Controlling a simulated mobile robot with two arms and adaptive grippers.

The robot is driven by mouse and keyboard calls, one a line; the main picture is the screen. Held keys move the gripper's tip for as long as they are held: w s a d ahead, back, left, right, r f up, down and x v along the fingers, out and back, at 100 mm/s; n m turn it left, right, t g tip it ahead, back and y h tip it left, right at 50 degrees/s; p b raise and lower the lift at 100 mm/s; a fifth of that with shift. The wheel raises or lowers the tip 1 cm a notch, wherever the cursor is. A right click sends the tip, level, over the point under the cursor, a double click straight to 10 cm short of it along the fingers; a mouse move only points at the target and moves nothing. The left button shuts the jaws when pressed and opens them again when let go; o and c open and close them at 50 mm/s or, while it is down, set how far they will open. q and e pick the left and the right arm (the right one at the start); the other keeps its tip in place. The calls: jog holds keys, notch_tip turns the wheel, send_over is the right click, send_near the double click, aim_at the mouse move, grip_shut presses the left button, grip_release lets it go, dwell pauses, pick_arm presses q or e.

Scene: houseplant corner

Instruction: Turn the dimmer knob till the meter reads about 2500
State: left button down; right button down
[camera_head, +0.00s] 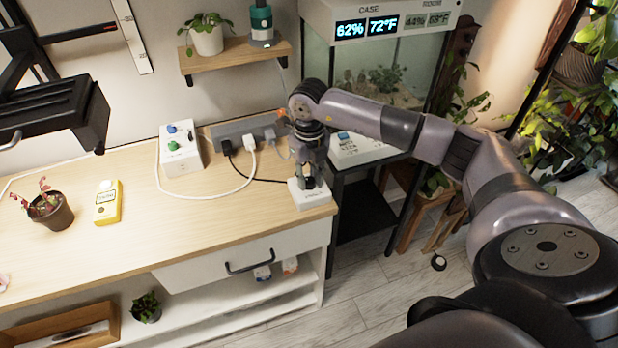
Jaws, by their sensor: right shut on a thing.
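A small white box (312,198) with dark lettering sits at the right front corner of the wooden table; I take it for the dimmer. My right gripper (310,182) points down onto its top and is shut on the dark knob there, which the fingers mostly hide. A yellow handheld meter (107,212) lies on the left part of the table. Its small display is too small to read surely. My left gripper is not in view.
A white box with blue and green knobs (181,163) and a grey power strip (235,130) with plugs and cables stand behind. A potted plant (52,216) is left of the meter. A black lamp (50,115) hangs at left. A glass case (345,75) stands beyond the table.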

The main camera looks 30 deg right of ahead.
aim_at(309, 180)
dwell(0.3)
jog(key=c, duration=1.3)
grip_release()
notch_tip(309, 180, up, 12)
